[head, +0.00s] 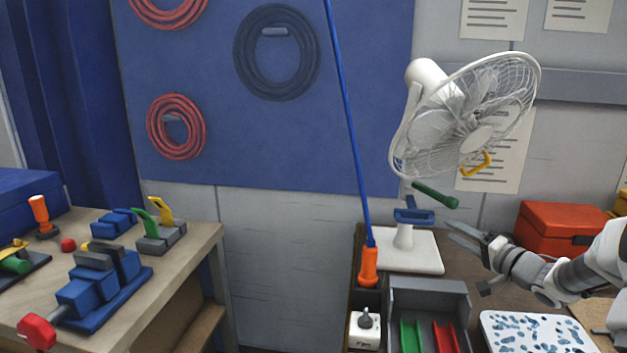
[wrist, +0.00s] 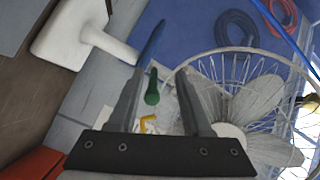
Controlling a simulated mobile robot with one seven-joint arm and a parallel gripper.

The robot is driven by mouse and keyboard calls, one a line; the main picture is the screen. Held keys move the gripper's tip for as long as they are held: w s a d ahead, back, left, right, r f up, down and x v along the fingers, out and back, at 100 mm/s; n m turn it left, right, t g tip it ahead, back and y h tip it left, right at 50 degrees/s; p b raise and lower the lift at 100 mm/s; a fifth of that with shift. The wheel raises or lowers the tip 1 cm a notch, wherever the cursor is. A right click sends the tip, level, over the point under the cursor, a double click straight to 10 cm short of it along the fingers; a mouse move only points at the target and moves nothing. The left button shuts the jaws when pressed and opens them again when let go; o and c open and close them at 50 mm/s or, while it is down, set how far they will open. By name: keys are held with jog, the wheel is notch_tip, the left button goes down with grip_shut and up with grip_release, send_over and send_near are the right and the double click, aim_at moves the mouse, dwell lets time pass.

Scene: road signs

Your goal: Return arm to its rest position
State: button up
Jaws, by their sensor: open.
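My gripper (head: 458,233) is at the right in the head view, just right of the white fan's post and below the fan's cage. Its jaws are open, with nothing held between them. In the wrist view my gripper (wrist: 160,78) shows two spread dark fingers. The white fan (head: 462,110) stands on a square white base (head: 412,250). It has a blue handle (head: 413,216), a green handle (head: 435,195) and a yellow handle (head: 476,164).
An orange-red box (head: 562,229) stands behind my arm. A grey tray (head: 430,296) with green and red channels and a spotted white board (head: 537,330) lie in front. A blue pole (head: 350,130) with an orange grip rises left of the fan. A left workbench (head: 190,262) holds several blocks.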

jog(key=a+r+n+h+p, duration=0.1)
jog(key=a+r+n+h, duration=0.2)
jog(key=a+r+h, duration=0.4)
jog(key=s+a+r+n+g+h+p, duration=0.1)
jog(key=s+a+r+g+h, duration=0.2)
jog(key=s+r, duration=0.4)
jog(key=s+a+f+n+g+y, duration=0.1)
jog(key=s+a+f+g, duration=0.1)
jog(key=s, duration=0.7)
jog(key=s+a+f+n+g, duration=0.1)
jog(key=s+a+f+g, duration=0.2)
jog(key=s, duration=0.7)
jog(key=s+a+f+n+g+y+p, duration=0.1)
jog(key=s+a+f+n+g, duration=0.1)
jog(key=s+a, duration=0.4)
jog(key=s+f, duration=0.1)
jog(key=s, duration=0.3)
jog(key=shift+s+y, duration=0.25)
jog(key=shift+y, duration=0.05)
